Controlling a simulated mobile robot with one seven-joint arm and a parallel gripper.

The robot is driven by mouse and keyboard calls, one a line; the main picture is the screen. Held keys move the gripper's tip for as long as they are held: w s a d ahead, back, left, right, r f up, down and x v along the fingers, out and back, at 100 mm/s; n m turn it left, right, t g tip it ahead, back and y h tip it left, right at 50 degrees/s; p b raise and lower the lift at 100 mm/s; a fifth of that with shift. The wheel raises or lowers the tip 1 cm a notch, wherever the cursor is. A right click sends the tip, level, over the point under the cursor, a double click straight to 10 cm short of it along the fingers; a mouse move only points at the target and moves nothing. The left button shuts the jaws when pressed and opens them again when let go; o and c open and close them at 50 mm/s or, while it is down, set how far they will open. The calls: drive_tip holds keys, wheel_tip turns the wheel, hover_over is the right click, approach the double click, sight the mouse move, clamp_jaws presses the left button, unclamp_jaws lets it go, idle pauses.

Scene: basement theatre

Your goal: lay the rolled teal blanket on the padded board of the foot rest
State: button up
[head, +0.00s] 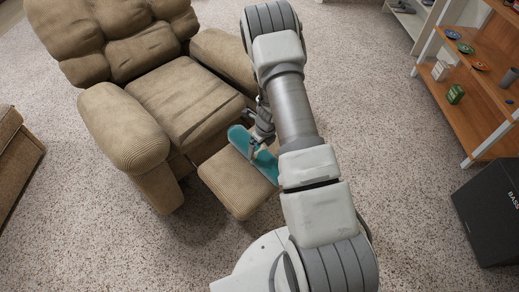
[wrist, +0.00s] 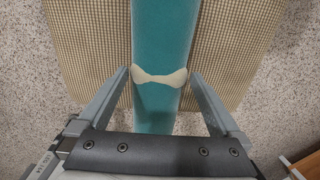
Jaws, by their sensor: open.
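The rolled teal blanket (head: 239,137) with a cream band around its middle lies on the tan corduroy padded board of the foot rest (head: 225,185), in front of the recliner. In the wrist view the blanket (wrist: 165,35) runs up and down the picture across the board (wrist: 230,60). My gripper (head: 259,146) is over the blanket in the head view, partly hidden by my arm. In the wrist view my gripper (wrist: 160,74) is open, with one finger on each side of the blanket near the cream band (wrist: 160,79). I cannot tell whether the fingers touch it.
The tan recliner (head: 185,90) stands behind the foot rest. An orange-brown shelf (head: 460,100) with small items is at the right, above a black box (head: 490,210). Another brown seat (head: 15,165) is at the left edge. Speckled carpet between them is clear.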

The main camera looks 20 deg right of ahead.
wheel_tip(320, 180, up, 15)
drive_tip(key=s+d+p, duration=0.1)
drive_tip(key=s+p, duration=0.1)
drive_tip(key=p, duration=0.2)
drive_tip(key=shift+s+p, duration=0.2)
drive_tip(key=shift+p, duration=0.15)
